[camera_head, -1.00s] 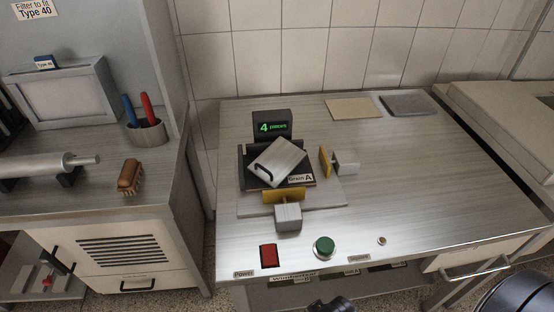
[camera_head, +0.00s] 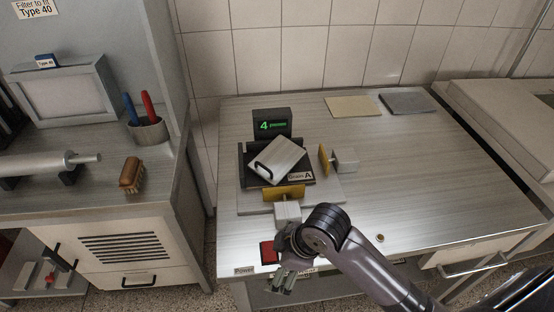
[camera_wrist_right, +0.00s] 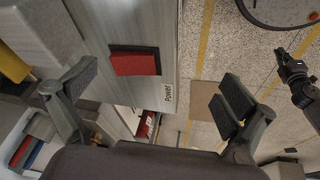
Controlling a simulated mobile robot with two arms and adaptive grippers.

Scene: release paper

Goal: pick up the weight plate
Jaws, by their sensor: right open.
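The weight plate (camera_head: 276,159) is a silvery slab with a black handle. It lies skewed on the dark bed (camera_head: 300,179) of the small device at the table's left, in front of a display (camera_head: 272,125) reading "4 passes". My right gripper (camera_head: 282,283) hangs at the table's front edge near the red power switch (camera_head: 268,252), below and in front of the plate. In the right wrist view its fingers (camera_wrist_right: 155,95) are spread with nothing between them, and the red switch (camera_wrist_right: 135,62) shows beyond. The weight plate does not show there. My left gripper is not seen in the head view.
Yellow-faced blocks stand at the device's front (camera_head: 284,193) and right (camera_head: 325,158). A tan pad (camera_head: 353,107) and a grey pad (camera_head: 407,103) lie at the back. A brush (camera_head: 131,175) and pen cup (camera_head: 147,131) are on the left bench. The table's right middle is clear.

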